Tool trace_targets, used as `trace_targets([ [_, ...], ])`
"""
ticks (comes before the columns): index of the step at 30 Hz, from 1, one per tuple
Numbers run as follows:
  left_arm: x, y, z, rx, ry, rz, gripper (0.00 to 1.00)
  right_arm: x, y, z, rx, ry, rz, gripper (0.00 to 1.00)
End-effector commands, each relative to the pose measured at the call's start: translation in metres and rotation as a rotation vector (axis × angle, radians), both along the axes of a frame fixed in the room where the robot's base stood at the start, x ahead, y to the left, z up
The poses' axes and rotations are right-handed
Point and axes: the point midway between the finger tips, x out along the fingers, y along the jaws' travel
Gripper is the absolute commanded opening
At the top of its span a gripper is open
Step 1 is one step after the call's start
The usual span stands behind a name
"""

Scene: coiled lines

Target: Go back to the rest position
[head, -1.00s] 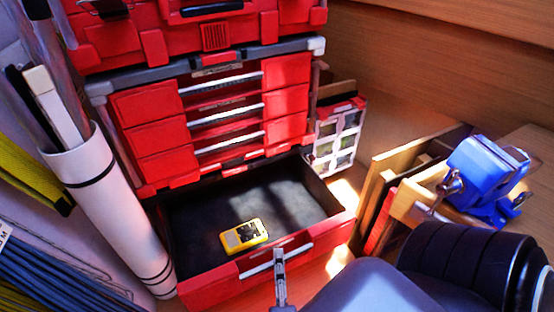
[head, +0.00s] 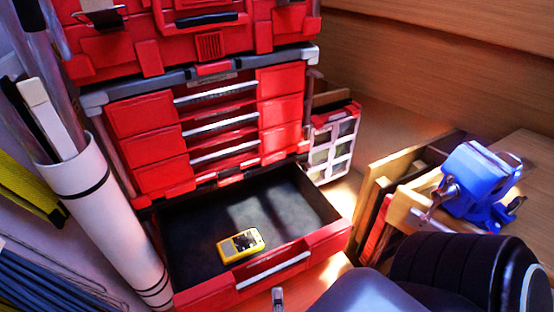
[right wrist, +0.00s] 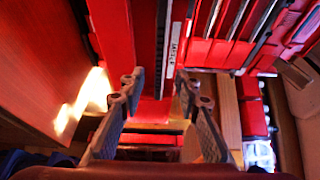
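My right arm comes in at the lower right of the head view. Only a grey fingertip of my right gripper (head: 278,298) shows there, at the bottom edge, in front of the open drawer. In the right wrist view both fingers of my right gripper (right wrist: 160,84) stand apart with nothing between them. Red tool chest parts lie beyond them. My left gripper is not in view.
The red tool chest (head: 138,115) has its bottom drawer (head: 185,225) pulled out, with a yellow device (head: 240,245) inside. A white tube (head: 95,205) stands at left. A blue vise (head: 475,180) and wooden boards (head: 380,205) are at right.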

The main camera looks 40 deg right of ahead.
Motion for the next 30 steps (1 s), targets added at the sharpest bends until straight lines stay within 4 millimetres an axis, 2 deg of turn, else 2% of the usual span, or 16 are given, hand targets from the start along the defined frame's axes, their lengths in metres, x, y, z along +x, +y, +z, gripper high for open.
trace_targets([
  [13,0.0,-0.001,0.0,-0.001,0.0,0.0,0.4,0.001,0.001,-0.001,-0.003,0.005,0.006,0.3],
  [17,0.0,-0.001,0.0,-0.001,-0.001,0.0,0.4,0.012,0.015,-0.019,-0.054,0.064,0.094,0.3],
  [20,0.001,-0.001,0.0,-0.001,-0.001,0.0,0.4,0.028,0.042,-0.056,-0.156,0.181,0.259,0.3],
  [23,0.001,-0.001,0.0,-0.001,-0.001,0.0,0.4,0.036,0.074,-0.112,-0.3,0.343,0.471,0.3],
  [24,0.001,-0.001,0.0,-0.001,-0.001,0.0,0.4,0.035,0.086,-0.137,-0.36,0.413,0.557,0.3],
  [26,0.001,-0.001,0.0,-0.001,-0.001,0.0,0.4,0.029,0.098,-0.175,-0.452,0.519,0.682,0.3],
  [30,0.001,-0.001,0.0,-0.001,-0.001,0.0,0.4,-0.003,0.109,-0.263,-0.654,0.767,0.955,0.3],
])
